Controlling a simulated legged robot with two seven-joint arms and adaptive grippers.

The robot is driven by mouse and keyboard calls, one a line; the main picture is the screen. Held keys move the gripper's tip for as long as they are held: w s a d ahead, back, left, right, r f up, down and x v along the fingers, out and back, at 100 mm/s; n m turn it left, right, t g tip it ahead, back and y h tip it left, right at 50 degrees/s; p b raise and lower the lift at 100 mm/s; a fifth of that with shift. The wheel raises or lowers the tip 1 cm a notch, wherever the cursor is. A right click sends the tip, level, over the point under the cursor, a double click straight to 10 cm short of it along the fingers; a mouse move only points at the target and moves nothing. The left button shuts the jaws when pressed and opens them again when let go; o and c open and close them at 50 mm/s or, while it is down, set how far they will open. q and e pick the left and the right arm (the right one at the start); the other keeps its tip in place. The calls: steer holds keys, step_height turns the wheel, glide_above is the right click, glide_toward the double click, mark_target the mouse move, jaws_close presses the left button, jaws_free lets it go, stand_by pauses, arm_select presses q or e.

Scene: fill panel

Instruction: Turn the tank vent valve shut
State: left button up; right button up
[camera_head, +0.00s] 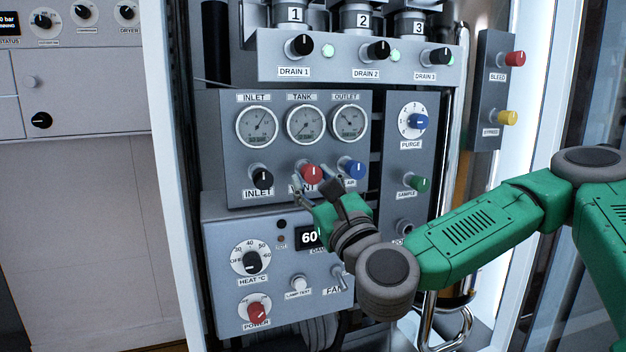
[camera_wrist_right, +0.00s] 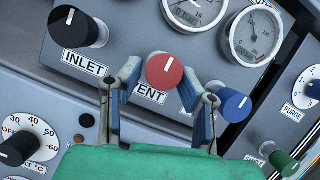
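The tank vent valve is a red round knob (camera_head: 311,173) with a white pointer line, below the TANK gauge (camera_head: 306,125). In the right wrist view the red knob (camera_wrist_right: 165,71) stands between my finger ends, its line tilted up to the right. My right gripper (camera_head: 313,187) is open at the knob, one finger to each side. A small gap shows on the left of the knob; on the right I cannot tell whether the finger touches. The VENT label (camera_wrist_right: 149,93) is partly hidden by the left finger. My left gripper is not in view.
A black INLET knob (camera_head: 262,178) sits left of the red knob, and a blue AIR knob (camera_head: 351,168) close on the right, near my right finger. A green SAMPLE knob (camera_head: 418,184) is further right. The lower heater panel (camera_head: 225,235) juts out below.

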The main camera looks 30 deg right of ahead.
mark_target(306, 112)
steer(key=shift+o, duration=0.5)
steer(key=shift+r, duration=0.15)
step_height(306, 112, up, 10)
steer(key=shift+w+d+f, duration=0.1)
steer(key=shift+d+f, duration=0.05)
steer(key=shift+f, duration=0.05)
stand_by(0.4)
